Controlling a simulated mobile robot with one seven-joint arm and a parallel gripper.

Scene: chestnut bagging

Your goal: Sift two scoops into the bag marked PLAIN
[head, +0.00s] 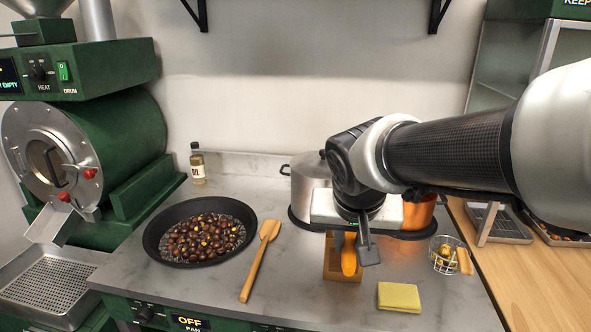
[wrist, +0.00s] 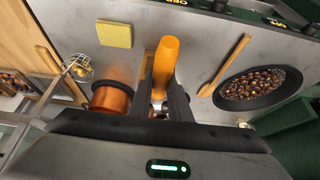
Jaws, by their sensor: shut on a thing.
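My gripper (head: 356,243) is shut on an orange-handled tool (head: 348,262), just in front of a wooden block (head: 330,268). In the wrist view the orange handle (wrist: 166,62) stands between the fingers, with a bit of metal at its lower end; the rest is hidden. Dark chestnuts (head: 209,238) fill much of a black pan (head: 152,240) on the left; some show yellow cuts. A small wire basket (head: 445,250) with a wooden handle holds a few yellowish pieces on the right. No bag marked PLAIN shows.
A wooden spatula (head: 258,262) lies right of the pan. A yellow sponge (head: 399,297) lies at the front. A steel pot (head: 308,185) and a copper pot (head: 420,212) stand behind my gripper. An oil bottle (head: 197,165) stands by the wall, a green roaster (head: 120,140) at left.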

